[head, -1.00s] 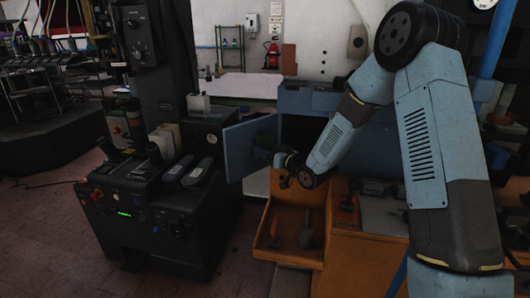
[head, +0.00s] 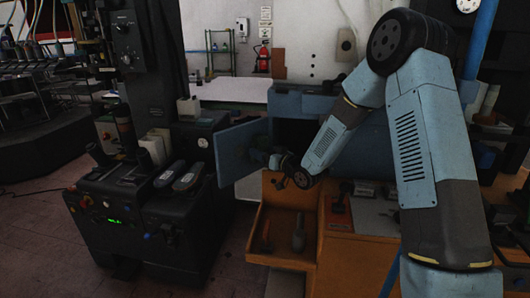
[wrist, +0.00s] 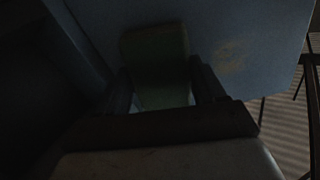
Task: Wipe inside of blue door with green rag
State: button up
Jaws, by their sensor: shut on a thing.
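The blue door (head: 237,154) stands swung open at the left of the blue cabinet in the head view. Its inner face (wrist: 262,28) fills much of the wrist view, with a brownish smudge (wrist: 232,54) right of the rag. The green rag (wrist: 155,52) is held between the two fingers of my gripper (wrist: 162,88), its far end up against or very close to the door. I cannot tell whether it touches. In the head view my gripper (head: 258,157) is in front of the door's inner face. The rag is not clear there.
The blue cabinet (head: 298,103) is right of the door, partly hidden by my arm. Below is an orange wooden tray (head: 279,255) with tools. A black press (head: 140,222) stands close on the left. A white table (head: 231,91) is behind.

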aim_at(233, 158)
jog(key=shift+s+a+r, duration=0.15)
jog(key=shift+s+a, duration=1.1)
jog(key=shift+a, duration=0.25)
jog(key=shift+c, duration=0.5)
jog(key=shift+s+a, duration=1.1)
jog(key=shift+s, duration=0.25)
jog(key=shift+s+a, duration=1.1)
jog(key=shift+s, duration=0.25)
jog(key=shift+d, duration=0.1)
jog(key=v, duration=0.6)
jog(key=shift+v, duration=1.45)
